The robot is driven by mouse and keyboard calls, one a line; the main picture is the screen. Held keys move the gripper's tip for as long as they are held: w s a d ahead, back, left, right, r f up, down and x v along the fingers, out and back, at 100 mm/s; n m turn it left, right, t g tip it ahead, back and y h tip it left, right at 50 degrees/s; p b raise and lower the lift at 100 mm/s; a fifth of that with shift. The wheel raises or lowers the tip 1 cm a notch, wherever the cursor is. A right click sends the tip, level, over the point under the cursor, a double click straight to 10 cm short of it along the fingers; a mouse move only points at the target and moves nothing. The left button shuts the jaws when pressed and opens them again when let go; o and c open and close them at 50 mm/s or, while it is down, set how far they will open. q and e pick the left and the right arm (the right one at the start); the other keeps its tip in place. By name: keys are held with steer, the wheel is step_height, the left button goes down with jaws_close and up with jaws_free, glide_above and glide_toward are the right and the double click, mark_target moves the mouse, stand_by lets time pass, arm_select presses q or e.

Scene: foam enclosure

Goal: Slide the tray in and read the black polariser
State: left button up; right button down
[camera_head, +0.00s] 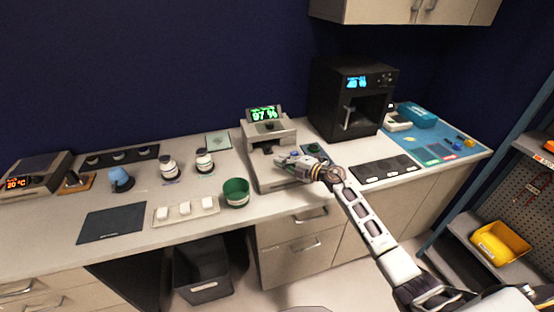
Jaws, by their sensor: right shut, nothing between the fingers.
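A pale reading device (268,133) stands at the middle of the counter, with a green display (264,114) that appears to read 97 %. Its pale base or tray (264,182) extends toward the counter's front edge. A dark part shows in the device's opening, but I cannot tell whether it is the black polariser. My right gripper (281,160) is shut and empty, just in front of the device and over the right side of the base. The gripper and wrist hide part of the base. I cannot tell whether the gripper touches it. My left gripper is not in view.
A green cup (236,191) stands left of the base, near a tray of white blocks (158,216). Two jars, a blue object (120,179) and a dark mat (112,223) lie farther left. A black oven-like box (350,98) stands behind right, with a black panel (384,169) in front.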

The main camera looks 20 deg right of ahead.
steer(key=shift+v, duration=2.35)
